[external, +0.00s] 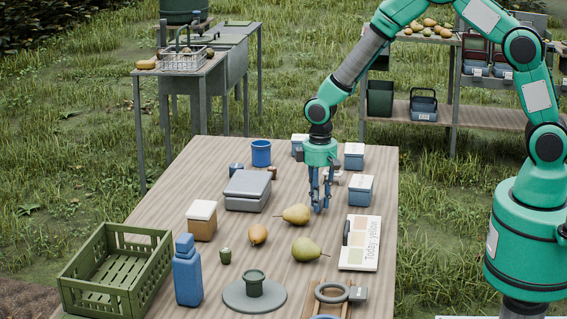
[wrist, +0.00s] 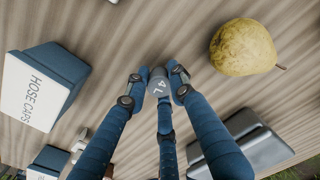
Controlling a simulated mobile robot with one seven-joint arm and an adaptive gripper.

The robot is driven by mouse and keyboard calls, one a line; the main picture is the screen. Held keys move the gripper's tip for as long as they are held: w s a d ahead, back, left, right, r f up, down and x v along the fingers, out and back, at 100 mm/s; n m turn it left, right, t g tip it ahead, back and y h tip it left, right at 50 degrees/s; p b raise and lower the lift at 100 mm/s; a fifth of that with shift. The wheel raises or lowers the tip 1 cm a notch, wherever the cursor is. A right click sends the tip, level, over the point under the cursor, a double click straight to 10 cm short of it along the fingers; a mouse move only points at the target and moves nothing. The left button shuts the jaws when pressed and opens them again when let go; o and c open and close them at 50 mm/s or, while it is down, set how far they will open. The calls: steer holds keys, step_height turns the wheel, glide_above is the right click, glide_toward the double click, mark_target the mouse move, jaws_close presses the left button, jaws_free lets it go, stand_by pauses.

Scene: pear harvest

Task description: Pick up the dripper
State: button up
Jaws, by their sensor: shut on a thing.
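The dripper (wrist: 159,84) is a small grey cap-like piece marked "4 L", seen between my fingertips in the wrist view. My gripper (wrist: 158,88) is shut on it, with its blue fingers around it. In the external view my gripper (external: 320,207) points straight down at the middle right of the table, just right of a yellow pear (external: 297,214). The dripper is hidden by the fingers there. I cannot tell whether it touches the table.
A blue box with a white lid marked "HOSE CAPS" (wrist: 38,88) stands close by. A grey case (external: 247,190) lies to the left. A sign (external: 360,243), more pears, a blue bottle (external: 187,272) and a green crate (external: 117,270) are on the table (external: 224,147).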

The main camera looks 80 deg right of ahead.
steer(key=shift+r, duration=0.5)
step_height(320, 180, up, 2)
steer(key=shift+r+p, duration=0.25)
steer(key=shift+p, duration=0.35)
steer(key=s, duration=0.5)
steer(key=s+a+p, duration=0.1)
steer(key=s, duration=0.4)
steer(key=s+a+r+p, duration=0.1)
steer(key=s, duration=0.4)
steer(key=shift+s+a, duration=0.15)
steer(key=shift+s, duration=0.25)
steer(key=shift+w+p, duration=0.1)
steer(key=shift+p, duration=0.2)
steer(key=w+d+r+n+p, duration=0.1)
steer(key=w+d+r+p, duration=0.1)
steer(key=w+p, duration=0.4)
steer(key=w+d+r+n+p, duration=0.1)
steer(key=w+r+p, duration=0.4)
steer(key=w, duration=1)
steer(key=shift+w+d+p, duration=0.4)
steer(key=shift+p, duration=0.35)
steer(key=shift+w, duration=0.15)
glide_above(248, 181)
steer(key=shift+d+f+p, duration=0.15)
steer(key=shift+f+p, duration=0.15)
steer(key=shift+f, duration=0.45)
